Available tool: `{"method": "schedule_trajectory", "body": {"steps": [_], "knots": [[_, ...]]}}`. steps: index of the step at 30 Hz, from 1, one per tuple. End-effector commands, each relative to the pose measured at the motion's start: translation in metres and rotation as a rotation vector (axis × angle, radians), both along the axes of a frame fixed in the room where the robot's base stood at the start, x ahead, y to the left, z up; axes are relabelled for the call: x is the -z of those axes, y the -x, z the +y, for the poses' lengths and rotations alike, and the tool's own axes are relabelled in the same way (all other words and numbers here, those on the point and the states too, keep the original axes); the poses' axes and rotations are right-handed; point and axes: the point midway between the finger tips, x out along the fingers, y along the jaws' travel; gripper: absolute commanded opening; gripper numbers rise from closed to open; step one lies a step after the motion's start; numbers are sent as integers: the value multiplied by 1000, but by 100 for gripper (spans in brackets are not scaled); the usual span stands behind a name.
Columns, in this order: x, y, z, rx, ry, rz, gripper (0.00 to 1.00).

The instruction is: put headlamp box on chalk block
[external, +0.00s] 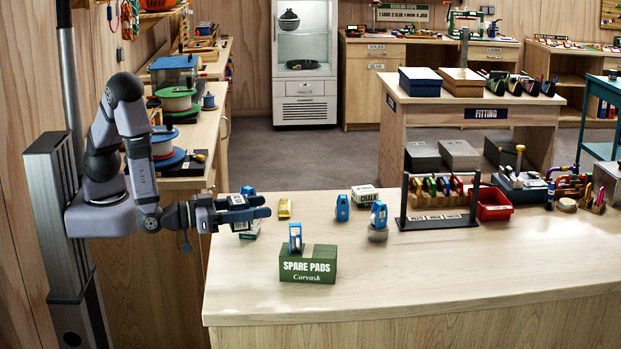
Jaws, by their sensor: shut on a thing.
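My gripper (262,207) is at the left end of the front bench, its fingers pointing right. It is shut on a blue-and-white thing, seemingly the headlamp box (248,190). The fingers hide most of it; blue parts show above and below them. A white-and-green block (250,235) shows partly just under the gripper; its lettering cannot be read, and I cannot tell whether the held thing touches it. A white-and-green block marked CHALK (364,195) lies flat on the bench, to the right of my gripper and farther back.
A green SPARE PADS block (308,264) stands in front with a blue item (295,238) on it. A yellow box (284,208) and blue items (342,207) (379,214) stand nearby. A dark rack (438,205) is to the right. The bench front is clear.

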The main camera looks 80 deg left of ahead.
Motion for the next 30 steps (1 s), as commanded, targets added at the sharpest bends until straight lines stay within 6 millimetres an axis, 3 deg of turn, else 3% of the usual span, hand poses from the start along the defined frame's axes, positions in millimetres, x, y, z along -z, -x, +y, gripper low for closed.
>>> {"method": "schedule_trajectory", "body": {"steps": [12,23,30], "knots": [[45,0,0,0,-4,2,20],[55,0,0,0,0,-1,20],[76,0,0,0,-3,1,20]]}}
